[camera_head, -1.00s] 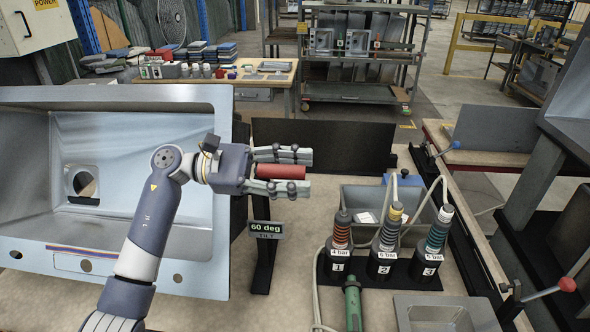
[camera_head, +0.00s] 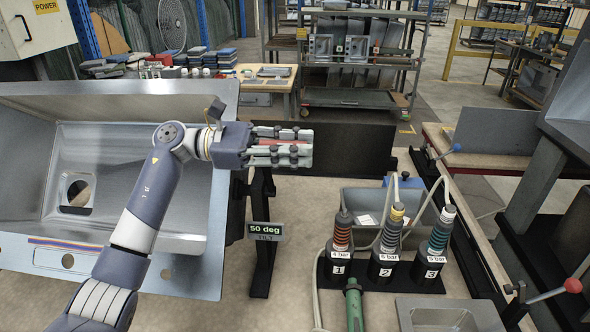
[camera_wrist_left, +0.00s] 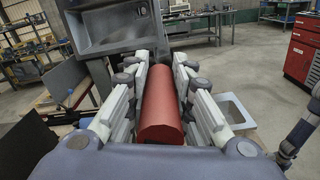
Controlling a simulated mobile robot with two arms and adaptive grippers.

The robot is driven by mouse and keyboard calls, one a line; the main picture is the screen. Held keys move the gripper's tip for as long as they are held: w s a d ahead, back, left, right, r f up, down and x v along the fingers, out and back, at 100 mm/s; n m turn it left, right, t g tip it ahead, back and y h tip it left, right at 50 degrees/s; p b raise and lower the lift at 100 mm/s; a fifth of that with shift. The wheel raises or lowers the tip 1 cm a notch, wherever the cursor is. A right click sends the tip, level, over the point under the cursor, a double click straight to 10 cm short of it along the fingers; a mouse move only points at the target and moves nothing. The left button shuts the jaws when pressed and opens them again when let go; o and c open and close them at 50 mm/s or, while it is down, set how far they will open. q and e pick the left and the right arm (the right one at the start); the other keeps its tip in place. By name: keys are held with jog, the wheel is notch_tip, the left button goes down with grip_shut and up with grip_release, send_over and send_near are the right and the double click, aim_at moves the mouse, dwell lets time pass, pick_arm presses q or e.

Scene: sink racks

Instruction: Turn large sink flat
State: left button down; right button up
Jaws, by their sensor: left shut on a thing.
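The large sink (camera_head: 100,105) is a grey metal basin with a round drain opening, held tilted at the left of the head view. A sign (camera_head: 265,229) beside it reads "50 deg TILT". My left gripper (camera_head: 290,147) is to the right of the sink and shut on a red cylindrical handle (camera_wrist_left: 162,105). In the wrist view the handle lies lengthwise between the fingers. In the head view the fingers hide most of it. My right gripper is not in view.
Several numbered tools (camera_head: 388,245) with hoses stand at the right of the bench. A small sink (camera_head: 448,314) lies at the front. A lever with a red knob (camera_head: 572,286) is at the right edge. A dark panel (camera_head: 345,148) stands behind.

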pick_arm(q)
jog(key=w+r+n+b, duration=0.1)
jog(key=w+r+n, duration=0.1)
jog(key=w+n, duration=0.2)
jog(key=shift+w+r, duration=0.35)
jog(key=shift+w, duration=1.55)
